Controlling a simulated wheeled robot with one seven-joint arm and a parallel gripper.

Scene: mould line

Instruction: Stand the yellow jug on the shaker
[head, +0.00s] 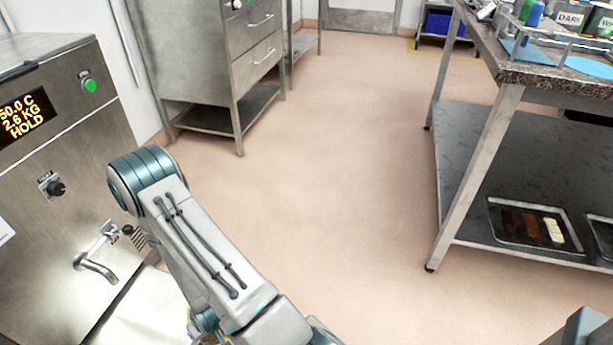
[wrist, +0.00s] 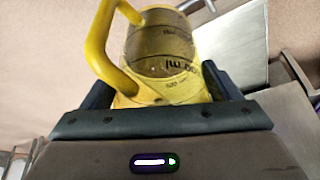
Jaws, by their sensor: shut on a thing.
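The yellow jug (wrist: 170,42) fills the middle of the wrist view, with its loop handle at the left and printed volume marks on its side. My gripper (wrist: 156,82) is shut on the jug, one dark finger on each side of it. In the head view my arm reaches down to the bottom edge, and the gripper and most or all of the jug are hidden or out of frame. I cannot pick out the shaker for certain in either view.
A steel machine (head: 60,190) with a display and a tap (head: 95,265) stands at the left, above a pale steel surface (head: 135,312). A steel cabinet (head: 215,55) stands behind. A bench (head: 480,150) with a lower shelf and trays (head: 500,232) is at the right. The floor between is clear.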

